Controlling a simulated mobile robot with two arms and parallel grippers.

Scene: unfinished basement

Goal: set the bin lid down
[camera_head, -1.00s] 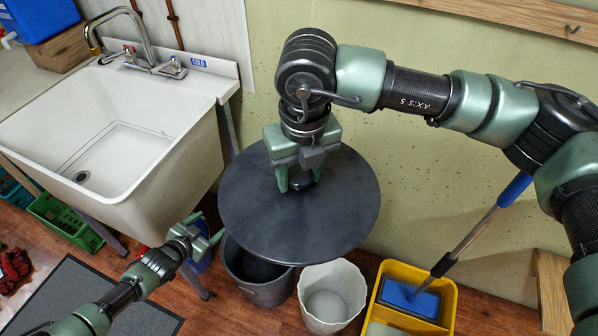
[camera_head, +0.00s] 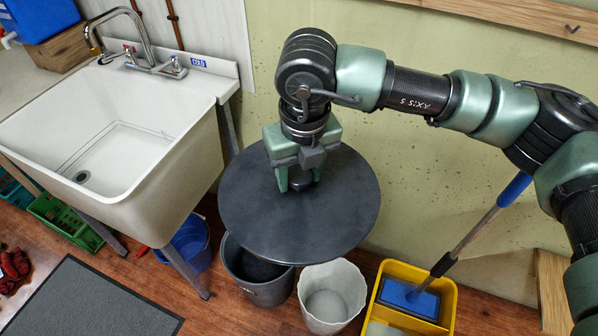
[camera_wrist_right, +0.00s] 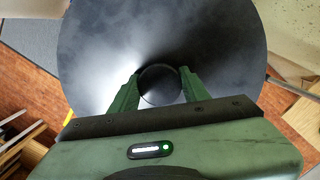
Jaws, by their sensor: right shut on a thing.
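The bin lid (camera_head: 300,225) is a large dark round disc with a black knob in its middle. My right gripper (camera_head: 301,183) is shut on the knob and holds the lid roughly level in the air. In the right wrist view the two green fingers (camera_wrist_right: 160,90) close on either side of the knob, and the lid (camera_wrist_right: 215,35) fills the upper middle. Below the lid in the head view stands a dark grey bin (camera_head: 262,285), open and partly hidden by the lid. My left gripper is not in view.
A white bin (camera_head: 331,297) stands right of the grey one, then a yellow mop bucket (camera_head: 448,305) with a blue mop. The white sink (camera_head: 130,130) is at left, with a blue bucket (camera_head: 193,243) under it. A grey mat (camera_head: 95,300) lies on the floor.

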